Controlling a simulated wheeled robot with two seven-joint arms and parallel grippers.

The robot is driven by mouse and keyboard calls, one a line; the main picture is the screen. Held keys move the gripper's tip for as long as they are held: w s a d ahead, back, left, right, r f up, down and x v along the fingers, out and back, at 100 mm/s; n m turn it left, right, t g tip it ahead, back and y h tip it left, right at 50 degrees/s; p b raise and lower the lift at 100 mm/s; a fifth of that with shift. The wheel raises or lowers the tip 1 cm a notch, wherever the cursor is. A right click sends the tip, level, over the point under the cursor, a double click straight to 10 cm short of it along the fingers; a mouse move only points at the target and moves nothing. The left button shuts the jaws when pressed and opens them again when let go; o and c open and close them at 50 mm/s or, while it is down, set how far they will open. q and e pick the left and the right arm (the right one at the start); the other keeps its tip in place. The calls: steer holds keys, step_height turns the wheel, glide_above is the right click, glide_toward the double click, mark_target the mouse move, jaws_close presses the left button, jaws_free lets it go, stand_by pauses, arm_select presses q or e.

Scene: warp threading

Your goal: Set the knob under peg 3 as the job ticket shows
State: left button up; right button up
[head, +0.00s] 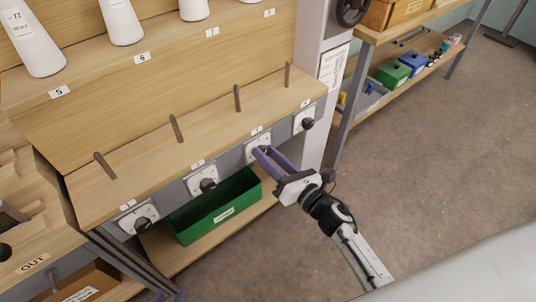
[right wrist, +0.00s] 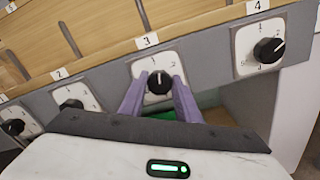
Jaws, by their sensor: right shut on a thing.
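The knob under peg 3 (right wrist: 158,83) is black and round on a white dial plate (right wrist: 141,66), below the label 3 (right wrist: 147,40). Its light pointer mark looks roughly upward; the fingers hide part of the dial. My right gripper (head: 262,152) has its purple fingers on both sides of this knob and is shut on it. In the head view the fingers largely cover the knob. Peg 3 (head: 237,98) is a bare dark rod above. My left gripper (head: 169,296) shows only as purple tips at the bottom edge; its opening is unclear.
Similar knobs sit under peg 1 (head: 142,224), peg 2 (head: 208,185) and peg 4 (head: 307,123). A green bin (head: 215,213) stands below the panel. A printed sheet (head: 334,66), too small to read, hangs on the post. White cones (head: 120,22) stand above. Floor at right is clear.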

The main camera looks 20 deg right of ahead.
steer(key=m, duration=0.6)
steer(key=shift+p, duration=0.4)
steer(key=m+p, duration=0.1)
steer(key=m, duration=0.4)
steer(key=shift+d+f, duration=0.1)
steer(key=m+p, duration=0.1)
steer(key=m, duration=0.5)
steer(key=shift+f+p, duration=0.1)
steer(key=shift+p, duration=0.2)
steer(key=shift+s+a+m, duration=0.1)
steer(key=shift+a+m, duration=0.05)
steer(key=shift+m, duration=6.8)
steer(key=shift+a+m, duration=0.15)
steer(key=shift+m, duration=6.8)
